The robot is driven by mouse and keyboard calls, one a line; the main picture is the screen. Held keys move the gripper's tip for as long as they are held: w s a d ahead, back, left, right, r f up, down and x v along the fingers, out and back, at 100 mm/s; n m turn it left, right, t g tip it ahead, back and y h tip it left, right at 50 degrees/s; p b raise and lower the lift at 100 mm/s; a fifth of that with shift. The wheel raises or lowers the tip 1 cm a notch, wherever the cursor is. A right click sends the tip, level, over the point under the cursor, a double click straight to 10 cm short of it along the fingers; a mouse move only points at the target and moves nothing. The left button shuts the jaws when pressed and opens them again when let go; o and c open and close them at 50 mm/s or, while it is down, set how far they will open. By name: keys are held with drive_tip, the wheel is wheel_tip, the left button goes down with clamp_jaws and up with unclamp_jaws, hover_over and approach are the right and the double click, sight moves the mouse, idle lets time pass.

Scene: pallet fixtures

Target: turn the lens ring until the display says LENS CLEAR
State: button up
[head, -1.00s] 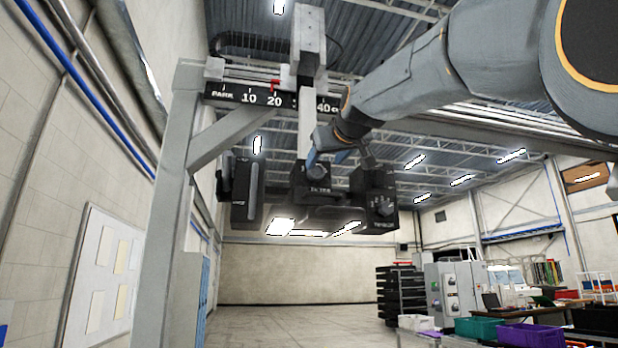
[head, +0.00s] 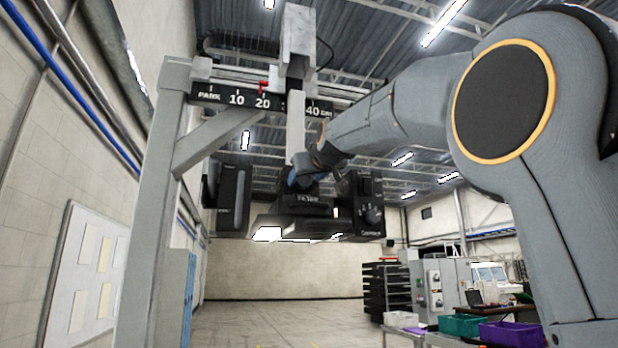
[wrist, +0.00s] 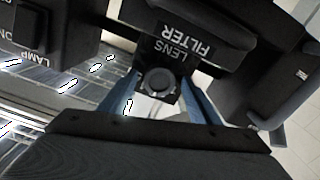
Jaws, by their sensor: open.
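A dark box labelled LENS FILTER (wrist: 185,38) hangs ahead of my gripper, its lettering upside down in the wrist view. It hangs under the gantry in the head view (head: 308,198). A round dark part (wrist: 158,82), which may be the lens ring, shows between and beyond the two blue fingers of my gripper (wrist: 162,103). The fingers stand apart, one to each side of it; I cannot tell whether they touch it. In the head view my gripper (head: 305,172) is up at the hanging box, partly hidden by my arm. I see no readable display text.
A dark LAMP control box (wrist: 38,38) is close on the left in the wrist view. A box with a dial (head: 368,205) hangs right of the filter box in the head view. The grey gantry post (head: 152,220) stands left. Open floor lies behind; crates (head: 480,325) are at lower right.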

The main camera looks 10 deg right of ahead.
drive_tip(key=c, duration=1.1)
drive_tip(key=shift+o, duration=0.2)
drive_tip(key=shift+n+b, duration=0.3)
drive_tip(key=shift+b, duration=0.1)
drive_tip(key=n+b, duration=0.2)
drive_tip(key=shift+f+n, duration=0.1)
drive_tip(key=shift+n, duration=0.2)
drive_tip(key=shift+n+b, duration=0.85)
drive_tip(key=shift+n, duration=0.45)
drive_tip(key=shift+r, duration=0.2)
drive_tip(key=o, duration=1.1)
drive_tip(key=shift+c, duration=0.2)
